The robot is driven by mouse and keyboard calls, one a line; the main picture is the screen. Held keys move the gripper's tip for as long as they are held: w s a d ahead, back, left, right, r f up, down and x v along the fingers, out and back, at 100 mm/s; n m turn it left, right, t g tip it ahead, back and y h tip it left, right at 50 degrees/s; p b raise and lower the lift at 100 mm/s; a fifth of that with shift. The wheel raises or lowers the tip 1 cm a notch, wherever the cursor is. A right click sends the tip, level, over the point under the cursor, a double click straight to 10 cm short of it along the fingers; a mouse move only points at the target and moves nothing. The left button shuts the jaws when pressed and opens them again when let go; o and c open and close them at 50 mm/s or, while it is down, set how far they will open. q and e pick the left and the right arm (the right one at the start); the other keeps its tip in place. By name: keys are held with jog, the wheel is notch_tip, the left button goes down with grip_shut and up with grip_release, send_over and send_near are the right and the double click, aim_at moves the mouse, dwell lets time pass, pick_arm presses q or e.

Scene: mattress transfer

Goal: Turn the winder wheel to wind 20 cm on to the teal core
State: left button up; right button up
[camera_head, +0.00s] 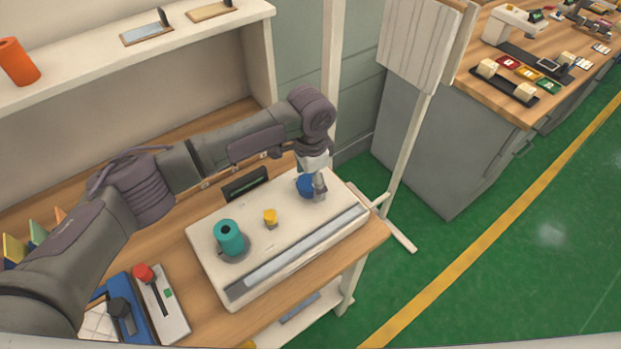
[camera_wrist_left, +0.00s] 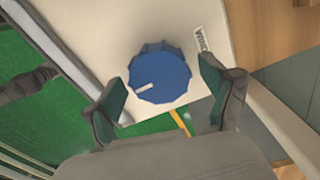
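The blue winder wheel (camera_head: 306,186) sits at the right end of a pale winder base (camera_head: 205,262). In the left wrist view the blue wheel (camera_wrist_left: 168,77) shows its scalloped rim and a white mark at lower left. My left gripper (camera_head: 317,190) points down at the wheel. Its fingers (camera_wrist_left: 162,80) are open, one on either side of the wheel; I cannot tell whether they touch it. The teal core (camera_head: 229,235) stands upright on the left part of the base. My right gripper is not in view.
A small yellow part (camera_head: 270,217) stands between core and wheel. A dark display (camera_head: 245,184) is behind them, and a grey metal strip (camera_head: 290,258) runs along the front. A red-knobbed lever device (camera_head: 170,305) is at left. A white stand (camera_head: 406,150) is close at right.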

pick_arm(q)
jog(key=c, duration=1.1)
jog(key=shift+o, duration=0.2)
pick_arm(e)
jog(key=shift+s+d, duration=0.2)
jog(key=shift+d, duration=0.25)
pick_arm(q)
jog(key=shift+r+m, duration=0.1)
jog(key=shift+m, duration=0.2)
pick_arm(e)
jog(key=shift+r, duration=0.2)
